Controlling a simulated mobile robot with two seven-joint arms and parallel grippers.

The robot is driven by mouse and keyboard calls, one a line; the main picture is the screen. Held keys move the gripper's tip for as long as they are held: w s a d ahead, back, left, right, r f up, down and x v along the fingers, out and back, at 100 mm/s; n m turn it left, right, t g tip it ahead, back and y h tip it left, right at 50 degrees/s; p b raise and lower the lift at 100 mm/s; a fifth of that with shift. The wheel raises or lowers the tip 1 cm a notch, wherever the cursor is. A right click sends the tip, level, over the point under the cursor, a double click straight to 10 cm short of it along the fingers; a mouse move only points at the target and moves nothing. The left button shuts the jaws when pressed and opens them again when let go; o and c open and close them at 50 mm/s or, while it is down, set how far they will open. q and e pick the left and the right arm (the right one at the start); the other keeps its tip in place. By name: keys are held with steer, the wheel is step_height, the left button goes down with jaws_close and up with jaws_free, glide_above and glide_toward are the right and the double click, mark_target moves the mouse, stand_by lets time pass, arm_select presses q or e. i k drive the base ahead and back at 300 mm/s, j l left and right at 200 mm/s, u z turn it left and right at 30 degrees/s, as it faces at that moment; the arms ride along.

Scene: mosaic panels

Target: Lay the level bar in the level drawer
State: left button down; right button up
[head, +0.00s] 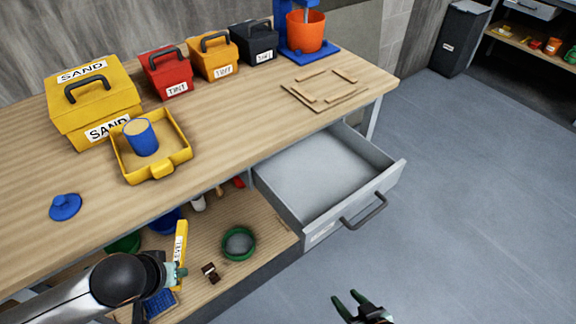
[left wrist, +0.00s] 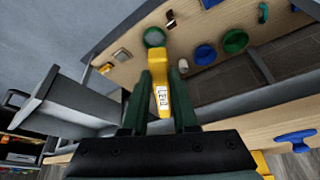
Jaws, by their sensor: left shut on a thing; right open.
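The level bar (head: 180,243) is yellow with a white label. My left gripper (head: 178,272) is shut on it and holds it upright, in front of the lower shelf in the head view. In the left wrist view the level bar (left wrist: 162,97) sits between the two dark green fingers of the left gripper (left wrist: 160,100). The level drawer (head: 315,175) is grey, pulled open and empty, to the right of the bar. The writing on its front is too small to read. My right gripper (head: 362,308) is open and empty at the bottom edge, over the floor.
The lower shelf holds a green bowl (head: 238,243) and a small brown item (head: 210,271). Floor right of the drawer is clear.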

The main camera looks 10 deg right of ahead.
mark_target(329, 186)
steer(key=l+u, duration=0.5)
steer(key=u, duration=0.15)
steer(key=l+u, duration=0.15)
steer(key=l, duration=0.2)
steer(key=k+l+u, duration=0.15)
steer(key=l, duration=0.25)
steer(key=k+l, duration=0.1)
steer(key=l, duration=0.35)
steer(key=k+l, duration=0.1)
steer(key=l, duration=0.3)
steer(key=k+l+u, duration=0.1)
steer(key=l, duration=0.35)
steer(key=k+l, duration=0.15)
steer(key=l, duration=0.25)
steer(key=k+l, duration=0.15)
steer(key=l, duration=0.25)
steer(key=k+l+u, duration=0.1)
steer(key=l, duration=0.35)
steer(key=k+l, duration=0.15)
steer(key=l, duration=0.25)
